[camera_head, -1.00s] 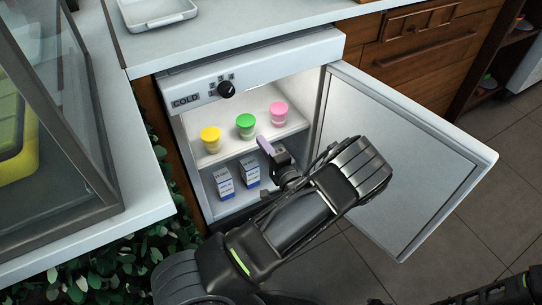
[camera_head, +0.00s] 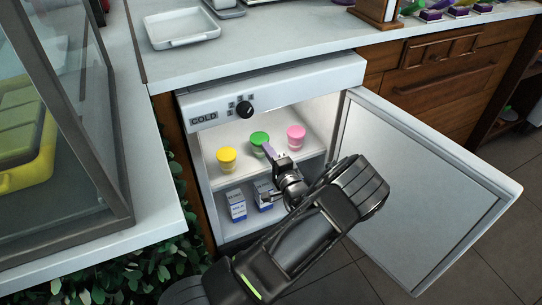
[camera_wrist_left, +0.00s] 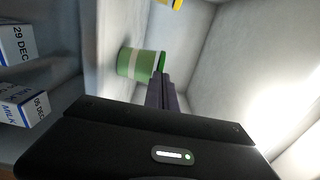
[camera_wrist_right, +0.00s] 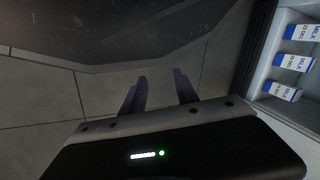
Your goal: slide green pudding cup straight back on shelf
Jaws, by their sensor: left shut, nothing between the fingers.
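The green pudding cup (camera_head: 258,138) stands upright on the upper shelf (camera_head: 235,176) of the open cold cabinet, between the yellow cup (camera_head: 227,157) and the pink cup (camera_head: 296,135). It appears slightly farther back than the line of these two. My left gripper (camera_head: 268,149) is shut and empty, its fingertips at the green cup's front and hiding its lower right part. In the left wrist view the shut fingers (camera_wrist_left: 162,84) overlap the edge of the green cup (camera_wrist_left: 137,64); contact seems likely. My right gripper (camera_wrist_right: 161,90) is open and empty, over the floor.
Milk cartons (camera_head: 237,205) stand on the lower shelf, close to my left wrist. The cabinet door (camera_head: 430,190) is open to the right. A white tray (camera_head: 180,28) lies on the counter above. A glass case (camera_head: 70,110) stands at the left.

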